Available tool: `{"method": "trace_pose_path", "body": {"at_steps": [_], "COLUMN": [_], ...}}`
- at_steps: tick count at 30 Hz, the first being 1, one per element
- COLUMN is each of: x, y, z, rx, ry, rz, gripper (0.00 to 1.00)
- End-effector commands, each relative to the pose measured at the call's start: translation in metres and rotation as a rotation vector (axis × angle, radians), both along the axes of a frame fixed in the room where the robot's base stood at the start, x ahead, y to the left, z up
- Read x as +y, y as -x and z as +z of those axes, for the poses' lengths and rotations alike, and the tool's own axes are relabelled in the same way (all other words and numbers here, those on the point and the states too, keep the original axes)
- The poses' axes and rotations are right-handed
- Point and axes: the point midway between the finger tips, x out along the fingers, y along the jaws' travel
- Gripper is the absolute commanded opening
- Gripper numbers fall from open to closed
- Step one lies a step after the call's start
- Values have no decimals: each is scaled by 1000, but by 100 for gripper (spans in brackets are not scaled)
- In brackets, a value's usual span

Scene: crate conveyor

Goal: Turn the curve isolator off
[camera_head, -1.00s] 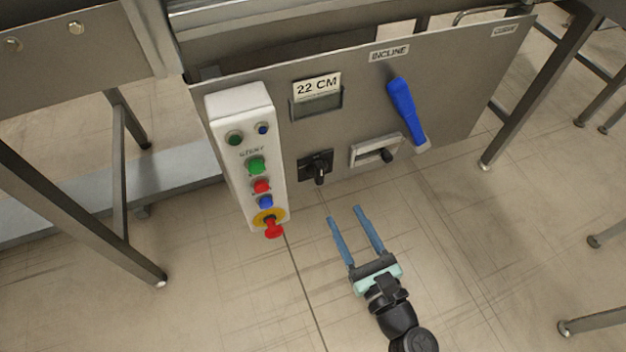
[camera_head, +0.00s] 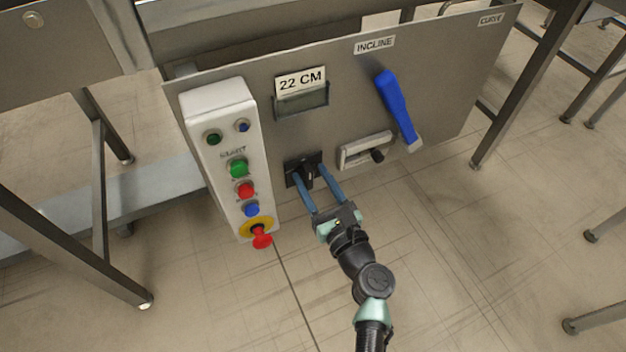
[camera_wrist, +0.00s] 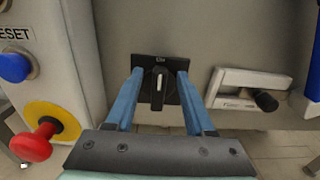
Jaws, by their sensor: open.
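A black square rotary switch (camera_head: 305,161) with a small knob sits low on the grey panel (camera_head: 345,100). In the wrist view the switch (camera_wrist: 158,86) shows its knob's grey bar standing upright; the small lettering above is unreadable. My gripper (camera_head: 309,171) is open, with its two blue fingers on either side of the knob and their tips close to the plate. In the wrist view the gripper (camera_wrist: 160,72) straddles the knob; I cannot tell whether the fingers touch it. A "CURVE" label (camera_head: 490,19) is at the panel's upper right.
Left of the switch stands a white button box (camera_head: 215,100) with a protruding red emergency button (camera_head: 262,239). Right are a handle plate with a black knob (camera_head: 377,155) and a blue lever (camera_head: 396,105) under an "INCLINE" label (camera_head: 375,44). A "22 CM" display (camera_head: 301,95) is above.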

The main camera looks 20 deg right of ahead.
Motion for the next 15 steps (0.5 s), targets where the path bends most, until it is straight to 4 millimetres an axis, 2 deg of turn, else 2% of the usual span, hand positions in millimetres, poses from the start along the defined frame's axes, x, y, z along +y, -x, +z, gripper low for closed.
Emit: {"method": "trace_pose_path", "body": {"at_steps": [8,11,15], "x": [0,0,0], "y": [-2,-2,-2], "z": [0,0,0], "rx": [0,0,0], "ry": [0,0,1], "rz": [0,1,1], "gripper": [54,39,14]}}
